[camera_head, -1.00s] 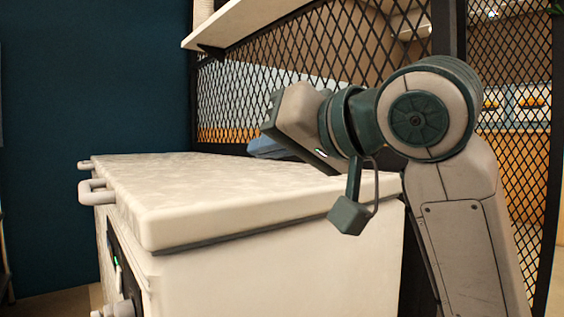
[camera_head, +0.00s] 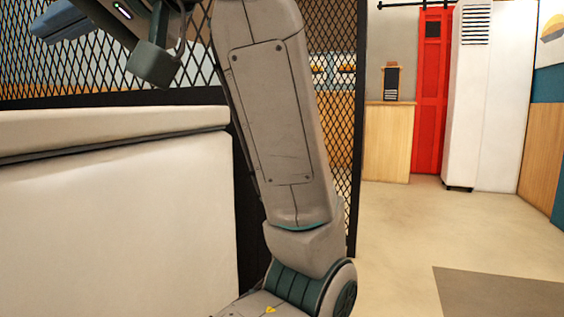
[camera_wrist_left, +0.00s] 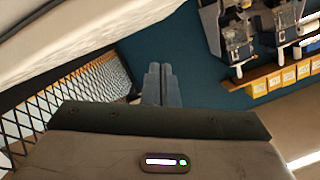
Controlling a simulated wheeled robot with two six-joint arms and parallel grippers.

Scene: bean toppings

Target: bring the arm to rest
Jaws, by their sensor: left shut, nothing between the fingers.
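My left gripper (camera_head: 62,20) shows at the upper left edge of the head view, its blue-grey fingers partly cut off by the frame. In the left wrist view, its two fingers (camera_wrist_left: 160,85) lie side by side, shut, with nothing between them. My left arm rises through the middle of the head view and bends at the top. The gripper is above the level of the white chest's lid (camera_head: 100,122) and appears apart from it. My right gripper is not in view.
A black mesh partition (camera_head: 335,130) stands close behind my arm. The white chest (camera_head: 110,225) fills the left. Open floor (camera_head: 400,230) lies to the right, with a wooden cabinet (camera_head: 387,140), a red door (camera_head: 432,95) and a white locker (camera_head: 490,100) beyond.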

